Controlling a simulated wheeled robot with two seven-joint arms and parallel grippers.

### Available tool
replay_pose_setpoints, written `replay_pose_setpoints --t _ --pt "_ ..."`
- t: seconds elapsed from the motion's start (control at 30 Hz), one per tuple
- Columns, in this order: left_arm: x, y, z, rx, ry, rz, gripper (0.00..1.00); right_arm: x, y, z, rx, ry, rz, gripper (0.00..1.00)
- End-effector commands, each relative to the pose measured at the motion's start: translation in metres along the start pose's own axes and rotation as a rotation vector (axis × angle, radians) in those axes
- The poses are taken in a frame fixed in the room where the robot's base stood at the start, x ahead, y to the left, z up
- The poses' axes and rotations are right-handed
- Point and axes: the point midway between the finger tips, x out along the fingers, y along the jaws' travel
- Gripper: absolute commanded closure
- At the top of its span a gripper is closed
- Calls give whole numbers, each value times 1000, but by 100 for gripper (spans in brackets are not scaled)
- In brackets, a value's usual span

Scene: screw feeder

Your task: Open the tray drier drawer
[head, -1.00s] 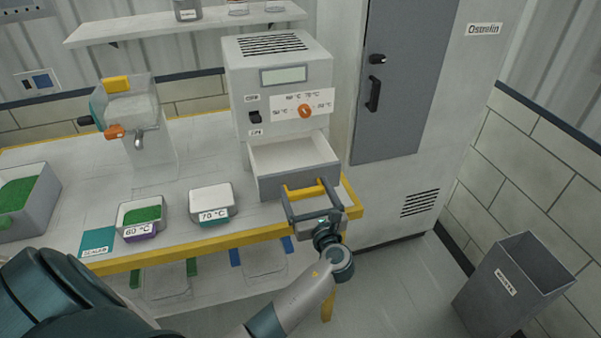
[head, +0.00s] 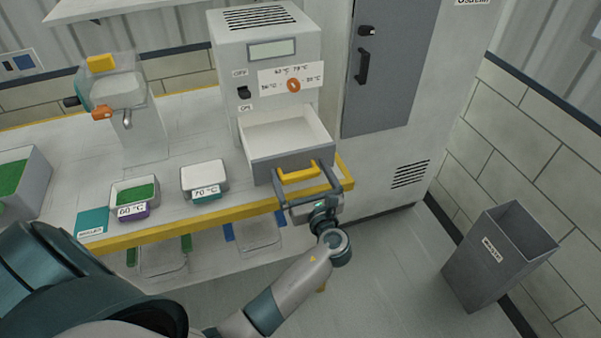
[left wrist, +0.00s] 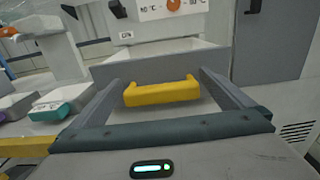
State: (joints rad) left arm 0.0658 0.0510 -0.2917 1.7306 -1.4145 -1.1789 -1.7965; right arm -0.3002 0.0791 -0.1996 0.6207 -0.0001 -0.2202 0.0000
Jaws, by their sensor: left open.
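The tray drier (head: 265,65) is a light grey box at the back of the bench, with a display, an orange knob and a black switch. Its drawer (head: 287,153) is pulled out, and the white interior shows empty. A yellow handle (head: 299,174) is on the drawer's grey front; it also shows in the left wrist view (left wrist: 161,92). My left gripper (head: 305,178) is open, with one finger on each side of the handle and a gap to it on both sides. The gripper is empty. My right gripper is not in view.
A 60 °C tray (head: 134,193) with green pieces and a white 70 °C tray (head: 204,178) stand left of the drawer. A grey cabinet (head: 390,80) stands to the right. A grey waste bin (head: 497,255) stands on the floor at right.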

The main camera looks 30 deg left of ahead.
Motion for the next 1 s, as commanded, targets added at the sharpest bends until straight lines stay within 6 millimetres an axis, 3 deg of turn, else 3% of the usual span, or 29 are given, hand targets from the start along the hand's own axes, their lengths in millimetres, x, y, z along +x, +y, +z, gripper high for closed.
replay_pose_setpoints --t 0.17,0.37,1.0 --pt "-9 0 0 0 3 -1 0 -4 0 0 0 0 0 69" --pt "-34 0 1 0 4 0 0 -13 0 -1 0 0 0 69" --pt "-154 0 0 2 3 -1 0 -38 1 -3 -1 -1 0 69"
